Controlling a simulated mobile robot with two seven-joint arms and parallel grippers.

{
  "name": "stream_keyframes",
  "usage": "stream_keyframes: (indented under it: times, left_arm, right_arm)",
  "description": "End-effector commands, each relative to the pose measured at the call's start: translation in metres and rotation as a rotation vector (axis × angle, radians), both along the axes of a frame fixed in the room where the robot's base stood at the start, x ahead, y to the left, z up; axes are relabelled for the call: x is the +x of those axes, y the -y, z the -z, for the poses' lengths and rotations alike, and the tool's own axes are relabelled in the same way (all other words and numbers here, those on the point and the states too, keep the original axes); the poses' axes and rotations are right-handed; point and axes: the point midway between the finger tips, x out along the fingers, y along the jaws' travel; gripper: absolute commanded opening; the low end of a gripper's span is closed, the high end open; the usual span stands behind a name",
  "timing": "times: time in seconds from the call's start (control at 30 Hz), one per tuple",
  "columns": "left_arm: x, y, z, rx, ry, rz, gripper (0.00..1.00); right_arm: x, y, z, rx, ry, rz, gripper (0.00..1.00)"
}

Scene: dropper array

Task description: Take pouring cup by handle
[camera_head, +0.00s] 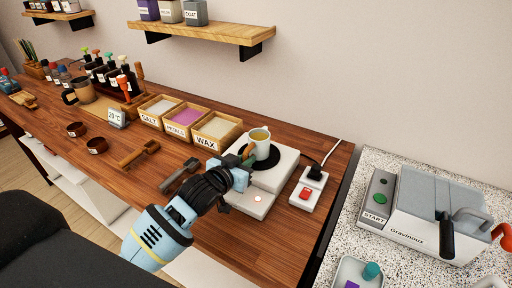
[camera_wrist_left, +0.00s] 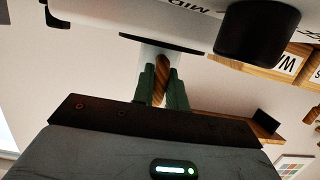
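The pouring cup (camera_head: 259,141) is a pale cup with yellowish contents, standing upright on the black disc of a white hot plate (camera_head: 283,172). Its brown wooden handle (camera_head: 249,151) points toward my left gripper (camera_head: 243,162). In the left wrist view, which is upside down, the green fingers of the left gripper (camera_wrist_left: 161,88) stand on both sides of the wooden handle (camera_wrist_left: 161,70), with little or no gap. The pale cup body (camera_wrist_left: 150,52) shows beyond the fingers, against the black disc. My right gripper is not in view.
A switch box with a red button (camera_head: 305,193) sits right of the hot plate. A wooden-handled tool (camera_head: 139,153) lies farther left. A Gravinoux machine (camera_head: 430,215) stands on the right counter.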

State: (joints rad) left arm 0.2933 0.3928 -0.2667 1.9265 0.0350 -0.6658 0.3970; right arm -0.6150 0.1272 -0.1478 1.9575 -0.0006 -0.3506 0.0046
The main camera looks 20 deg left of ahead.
Motion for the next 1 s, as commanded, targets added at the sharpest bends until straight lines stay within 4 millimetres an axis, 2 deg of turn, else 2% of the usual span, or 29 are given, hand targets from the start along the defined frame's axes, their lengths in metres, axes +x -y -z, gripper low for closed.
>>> stream_keyframes:
  times: [0.1, 0.37, 1.0]
  left_arm:
    - [0.000, 0.000, 0.000, 0.000, 0.000, 0.000, 0.00]
    - [0.000, 0.000, -0.003, -0.001, 0.004, 0.000, 0.00]
    - [0.000, 0.000, -0.025, 0.000, 0.006, 0.000, 0.00]
  right_arm:
    - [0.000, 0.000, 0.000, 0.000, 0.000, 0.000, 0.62]
    - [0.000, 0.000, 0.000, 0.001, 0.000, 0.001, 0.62]
    - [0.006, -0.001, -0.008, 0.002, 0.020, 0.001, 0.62]
